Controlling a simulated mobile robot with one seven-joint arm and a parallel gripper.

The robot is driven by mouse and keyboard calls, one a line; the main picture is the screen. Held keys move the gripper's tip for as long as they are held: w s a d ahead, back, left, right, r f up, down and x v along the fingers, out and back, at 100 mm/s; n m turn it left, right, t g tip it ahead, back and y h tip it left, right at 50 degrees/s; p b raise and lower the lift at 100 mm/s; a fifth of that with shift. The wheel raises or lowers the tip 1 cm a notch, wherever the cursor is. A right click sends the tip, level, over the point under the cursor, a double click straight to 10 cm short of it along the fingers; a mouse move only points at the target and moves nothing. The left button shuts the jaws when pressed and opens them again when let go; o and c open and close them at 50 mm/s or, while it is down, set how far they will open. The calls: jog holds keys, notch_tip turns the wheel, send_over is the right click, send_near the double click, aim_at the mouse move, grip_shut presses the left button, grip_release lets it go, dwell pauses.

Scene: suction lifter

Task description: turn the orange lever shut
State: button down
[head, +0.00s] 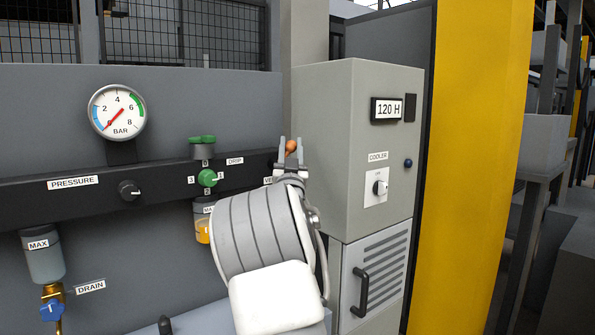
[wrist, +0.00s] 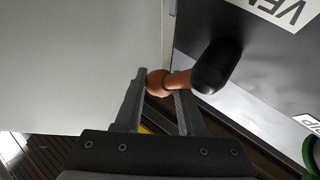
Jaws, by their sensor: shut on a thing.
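The orange lever (head: 291,146) shows as a small rounded knob between my fingertips, in front of the right end of the dark manifold bar. The wrist view shows the lever (wrist: 180,79) as an orange stem with a ball end, sticking out sideways from a black rounded hub (wrist: 217,66). My gripper (head: 291,149) is shut on the lever's ball end, with one finger on each side; it also shows in the wrist view (wrist: 160,83). In the head view my gripper and arm hide the hub and most of the label beside it.
A grey cooler cabinet (head: 330,150) stands close to the right of my gripper. A yellow post (head: 470,170) stands farther right.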

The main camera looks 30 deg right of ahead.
jog(key=n+t+y+b, duration=0.1)
jog(key=n+y+b, duration=0.1)
jog(key=n, duration=0.1)
jog(key=a+n+t+y+b, duration=0.1)
jog(key=n+t+y+b, duration=0.1)
jog(key=n+b, duration=0.1)
jog(key=a+n+t+y+b, duration=0.1)
jog(key=n+t+y+b, duration=0.1)
jog(key=n+y+b, duration=0.1)
jog(key=shift+f, duration=0.25)
jog(key=n+y+b, duration=0.1)
jog(key=n+y, duration=0.1)
jog(key=a+n+t+y+b, duration=0.1)
jog(key=n+y, duration=0.1)
jog(key=n, duration=0.1)
jog(key=r+n+y+b, duration=0.1)
jog(key=n+y, duration=0.1)
jog(key=y, duration=0.1)
jog(key=shift+a+t, duration=0.2)
jog(key=shift+t, duration=0.1)
jog(key=shift+s+a+r+n+y, duration=0.1)
jog(key=shift+a+n+y, duration=0.1)
jog(key=shift+n+y, duration=0.75)
jog(key=shift+r, duration=0.1)
jog(key=c, duration=0.5)
grip_release()
jog(key=shift+n, duration=0.25)
jog(key=shift+r, duration=0.1)
